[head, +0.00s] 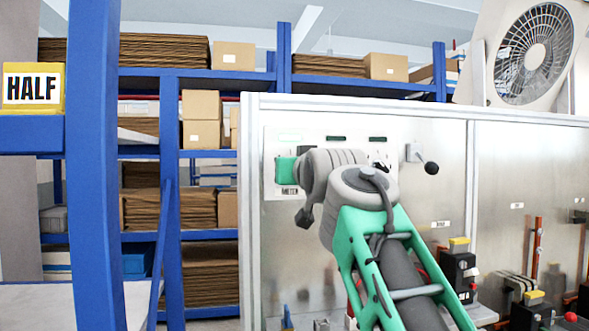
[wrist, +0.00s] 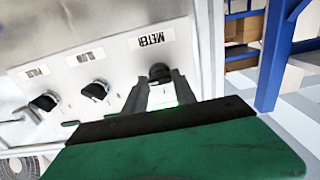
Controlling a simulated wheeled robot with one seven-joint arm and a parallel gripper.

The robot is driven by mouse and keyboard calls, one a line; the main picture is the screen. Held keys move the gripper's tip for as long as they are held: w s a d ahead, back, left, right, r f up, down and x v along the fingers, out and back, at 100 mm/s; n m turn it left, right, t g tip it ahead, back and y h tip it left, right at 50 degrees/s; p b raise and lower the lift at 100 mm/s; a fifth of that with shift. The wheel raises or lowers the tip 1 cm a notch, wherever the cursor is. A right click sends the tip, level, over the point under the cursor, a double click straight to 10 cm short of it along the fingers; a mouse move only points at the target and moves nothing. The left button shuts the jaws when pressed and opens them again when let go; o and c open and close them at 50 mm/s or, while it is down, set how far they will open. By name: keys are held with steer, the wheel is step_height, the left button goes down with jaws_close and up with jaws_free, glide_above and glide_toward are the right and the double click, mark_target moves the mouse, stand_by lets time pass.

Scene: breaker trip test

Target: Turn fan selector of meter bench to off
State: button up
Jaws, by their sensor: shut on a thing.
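The fan selector of the meter bench is a dark knob (wrist: 159,71) next to the METER label (wrist: 152,38) on a pale panel; the wrist view shows it upside down. My gripper (wrist: 161,84) has one finger on each side of this knob and is shut on it. The knob's pointing direction is largely hidden by the fingers. In the head view, the green body of my gripper (head: 286,170) is against the panel above the METER label (head: 289,191), and hides the knob there.
Two more dark knobs, (wrist: 44,102) and (wrist: 96,89), sit in the same row with small labels. A ball-ended lever (head: 431,168) sticks out right of my arm. A white fan (head: 536,55) stands on the bench top. Blue shelving (head: 95,170) stands left.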

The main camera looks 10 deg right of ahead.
jaws_close()
steer(key=n+b, duration=0.3)
steer(key=n, duration=2.3)
steer(key=shift+f+n, duration=0.15)
steer(key=shift+n, duration=0.25)
stand_by(0.4)
